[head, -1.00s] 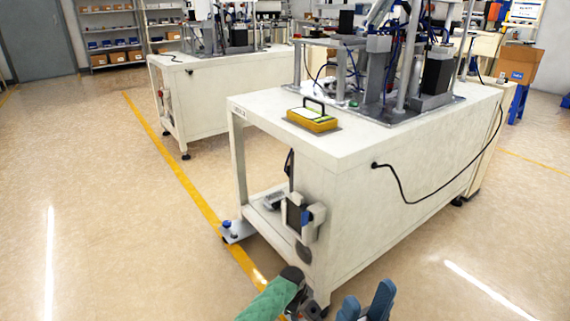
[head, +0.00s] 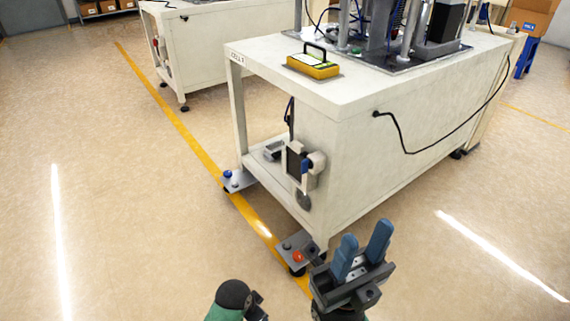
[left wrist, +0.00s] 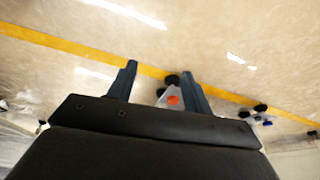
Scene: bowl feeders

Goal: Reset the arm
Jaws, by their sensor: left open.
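A yellow case with a black handle (head: 313,66) lies on the bench top. Foot plates, one with a red knob (head: 297,256) and one with a blue knob (head: 228,174), stick out near the yellow floor line (head: 190,140). Open floor lies left and right.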

